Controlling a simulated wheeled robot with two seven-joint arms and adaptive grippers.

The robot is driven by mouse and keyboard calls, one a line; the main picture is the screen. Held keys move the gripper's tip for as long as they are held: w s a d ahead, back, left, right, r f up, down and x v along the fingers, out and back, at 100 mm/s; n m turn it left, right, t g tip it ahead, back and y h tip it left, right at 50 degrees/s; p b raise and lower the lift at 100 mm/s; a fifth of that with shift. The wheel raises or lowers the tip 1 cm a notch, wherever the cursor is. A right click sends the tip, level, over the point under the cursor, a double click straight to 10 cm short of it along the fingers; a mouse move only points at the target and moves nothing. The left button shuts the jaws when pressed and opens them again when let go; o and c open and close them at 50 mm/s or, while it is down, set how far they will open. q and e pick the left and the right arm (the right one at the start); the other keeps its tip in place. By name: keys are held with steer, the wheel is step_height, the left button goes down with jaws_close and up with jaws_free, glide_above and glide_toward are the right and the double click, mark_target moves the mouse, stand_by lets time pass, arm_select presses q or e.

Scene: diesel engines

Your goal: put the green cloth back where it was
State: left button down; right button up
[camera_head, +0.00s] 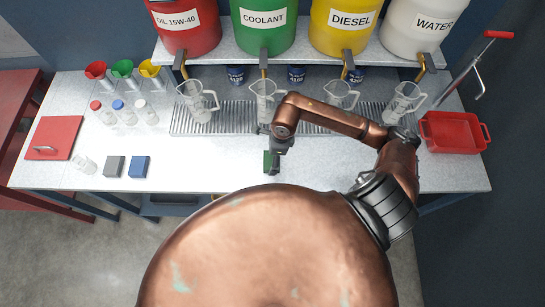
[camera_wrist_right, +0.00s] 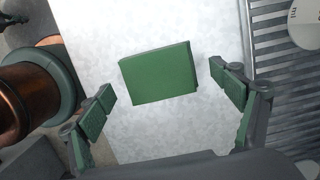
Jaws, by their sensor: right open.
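The green cloth (camera_wrist_right: 158,73) is a folded block lying on the pale worktop (camera_wrist_right: 205,40) in the right wrist view. My right gripper (camera_wrist_right: 161,84) is open, with one green-padded finger on each side of the cloth and gaps between. It looks empty and above the cloth. In the head view my right gripper (camera_head: 273,165) is over the front middle of the worktop and mostly hides the cloth; a green patch shows beside it. A grey cloth (camera_head: 114,166) and a blue cloth (camera_head: 139,167) lie side by side to the left. My left gripper is not in view.
Clear jugs (camera_head: 265,101) stand on the drain grating (camera_head: 230,118) behind my right gripper. Bottles (camera_head: 124,112), funnels (camera_head: 122,69) and a red panel (camera_head: 53,138) are at left. A red tray (camera_head: 455,131) is at right. The front worktop right of the blue cloth is free.

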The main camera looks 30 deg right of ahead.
step_height(320, 180, up, 11)
steer(key=d, duration=0.1)
steer(key=shift+s+d+b, duration=0.2)
steer(key=shift+s+b, duration=0.25)
